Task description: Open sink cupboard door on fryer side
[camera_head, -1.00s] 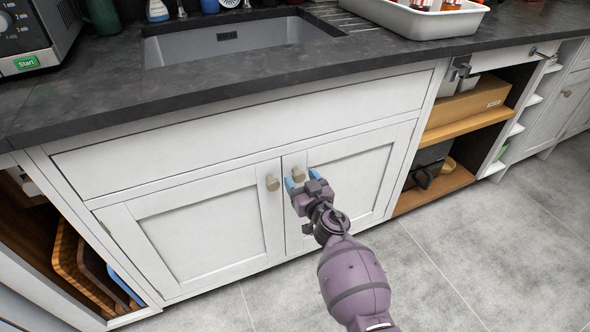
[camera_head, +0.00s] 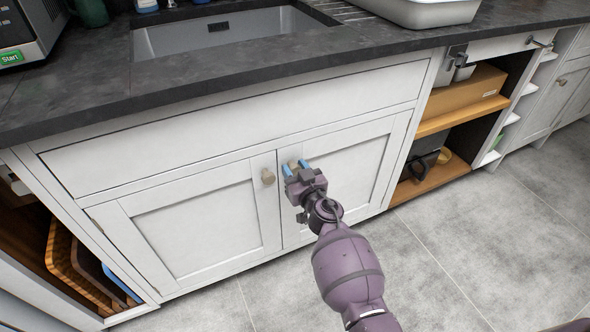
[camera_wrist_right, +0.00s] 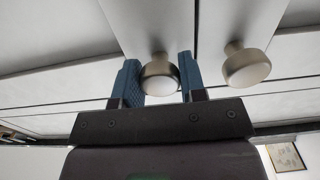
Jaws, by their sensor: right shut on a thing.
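The sink cupboard has two white panelled doors below the sink. The right door (camera_head: 352,165), beside the open shelves that hold a dark appliance, is closed flush with the frame. My right gripper (camera_head: 297,168) is at its upper left corner, its blue fingers on either side of the door's round knob (camera_head: 293,163). In the right wrist view the gripper (camera_wrist_right: 160,78) is shut on this metal knob (camera_wrist_right: 160,76), one finger against each side. The left door (camera_head: 205,225) is also closed, and its knob (camera_head: 268,177) is free. My left gripper is not in view.
The dark worktop (camera_head: 210,80) overhangs the doors, with the sink (camera_head: 220,36) set in it. Open shelves (camera_head: 436,190) hold a box (camera_head: 465,97) and a dark appliance (camera_head: 424,164). Boards (camera_head: 75,270) stand at the left. The grey floor (camera_head: 480,240) is clear.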

